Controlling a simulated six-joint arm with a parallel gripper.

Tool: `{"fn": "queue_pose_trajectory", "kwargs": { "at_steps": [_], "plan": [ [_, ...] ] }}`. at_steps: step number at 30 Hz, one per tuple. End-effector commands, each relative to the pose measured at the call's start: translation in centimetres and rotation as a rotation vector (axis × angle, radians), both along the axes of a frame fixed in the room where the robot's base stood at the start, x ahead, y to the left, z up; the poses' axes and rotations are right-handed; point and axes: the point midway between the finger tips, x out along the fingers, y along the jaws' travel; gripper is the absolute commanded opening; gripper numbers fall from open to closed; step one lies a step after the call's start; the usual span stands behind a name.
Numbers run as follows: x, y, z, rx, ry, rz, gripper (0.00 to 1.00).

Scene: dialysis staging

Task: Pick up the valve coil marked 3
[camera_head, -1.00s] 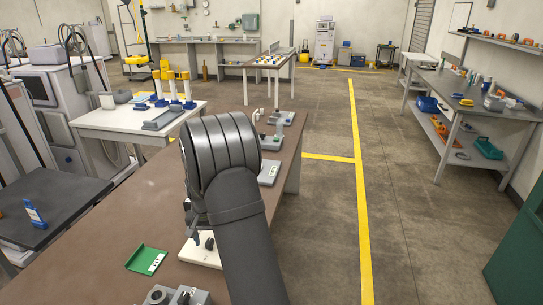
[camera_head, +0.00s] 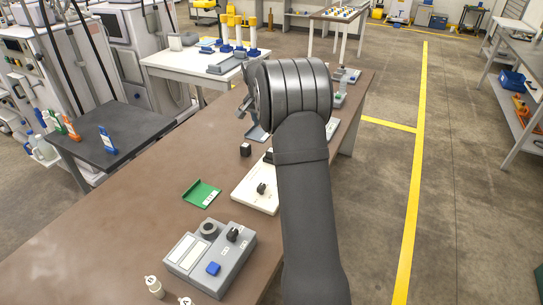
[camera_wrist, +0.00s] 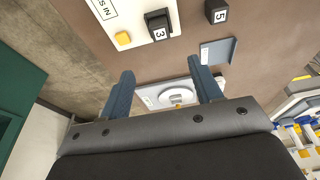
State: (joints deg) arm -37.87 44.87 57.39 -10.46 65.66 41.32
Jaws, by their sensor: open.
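The valve coil marked 3 (camera_wrist: 159,28) is a black block with a white "3" label. In the wrist view it stands at the edge of a white board (camera_wrist: 140,12), beyond my fingertips. In the head view a dark block at the far end of the white board (camera_head: 252,196), partly hidden by my arm, appears to be this coil (camera_head: 268,157). My gripper (camera_wrist: 162,78) is open, with two blue-grey fingers apart and nothing between them touching. A second black block, marked 5 (camera_wrist: 217,12), stands on the table to the right of the coil.
A small blue-grey tray (camera_wrist: 218,52) and a grey device with a round white part (camera_wrist: 178,97) lie near my fingers. On the brown table (camera_head: 130,200) are a green tray (camera_head: 201,193) and a grey control box (camera_head: 210,256). The table's left part is clear.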

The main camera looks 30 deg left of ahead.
Motion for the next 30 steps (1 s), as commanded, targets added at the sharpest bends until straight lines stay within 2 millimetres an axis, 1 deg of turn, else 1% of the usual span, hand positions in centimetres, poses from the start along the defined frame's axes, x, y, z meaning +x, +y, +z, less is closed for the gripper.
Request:
{"fn": "queue_pose_trajectory", "kwargs": {
  "at_steps": [1, 6, 9, 12, 15, 20, 22, 30],
  "plan": [
    [0.3, -0.1, -1.3, -0.003, 0.004, -0.001, 0.59],
    [1.3, -0.1, -5.0, -0.003, 0.005, 0.000, 0.59],
    [1.8, 0.0, -7.0, -0.003, 0.004, 0.001, 0.59],
    [2.2, 0.0, -8.6, -0.002, 0.003, 0.001, 0.59],
    [2.5, 0.0, -9.5, -0.001, 0.002, 0.002, 0.59],
    [2.7, 0.0, -10.2, -0.001, 0.002, 0.002, 0.59],
    [2.8, 0.0, -10.7, -0.001, 0.003, 0.002, 0.59],
    [3.8, 0.0, -14.4, -0.001, 0.004, 0.002, 0.59]
  ]
}}
